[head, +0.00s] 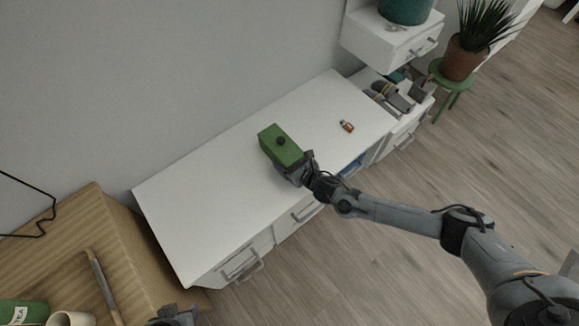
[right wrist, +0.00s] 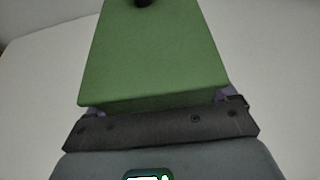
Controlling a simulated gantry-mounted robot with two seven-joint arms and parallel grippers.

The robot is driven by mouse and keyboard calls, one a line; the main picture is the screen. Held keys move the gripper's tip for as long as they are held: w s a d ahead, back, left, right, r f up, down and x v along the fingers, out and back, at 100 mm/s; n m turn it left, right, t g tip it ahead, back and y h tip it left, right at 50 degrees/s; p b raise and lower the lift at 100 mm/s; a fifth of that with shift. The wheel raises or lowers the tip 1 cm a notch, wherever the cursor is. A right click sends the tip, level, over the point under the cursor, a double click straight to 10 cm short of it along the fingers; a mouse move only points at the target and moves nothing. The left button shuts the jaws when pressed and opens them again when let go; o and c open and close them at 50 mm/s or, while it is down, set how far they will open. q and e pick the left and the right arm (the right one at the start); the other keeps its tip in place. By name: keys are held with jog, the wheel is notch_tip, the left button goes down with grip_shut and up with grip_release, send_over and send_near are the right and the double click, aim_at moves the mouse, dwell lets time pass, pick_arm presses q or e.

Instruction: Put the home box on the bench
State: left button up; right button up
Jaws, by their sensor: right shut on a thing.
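The home box is a green box with a dark round knob on top; it is over the middle of the white bench in the head view (head: 279,146). The bench (head: 215,185) is a long white desk against the wall. My right gripper (head: 290,168) is shut on the box from its near side. In the right wrist view the green box (right wrist: 152,60) fills the middle, right in front of the gripper, with the white surface behind it. I cannot tell whether the box touches the bench top. Part of my left gripper (head: 175,316) shows at the bottom edge; its fingertips are not clear.
A small orange-brown bottle (head: 347,126) lies on the bench to the right. A white drawer unit (head: 385,42) and a potted plant (head: 462,57) stand at upper right. The bench's left half is clear.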

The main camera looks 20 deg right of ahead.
notch_tip(320, 180, down, 3)
jog(key=shift+f+b, duration=0.15)
jog(key=shift+b, duration=0.75)
jog(key=shift+f, duration=0.1)
jog(key=o, duration=0.9)
jog(key=shift+c, duration=0.2)
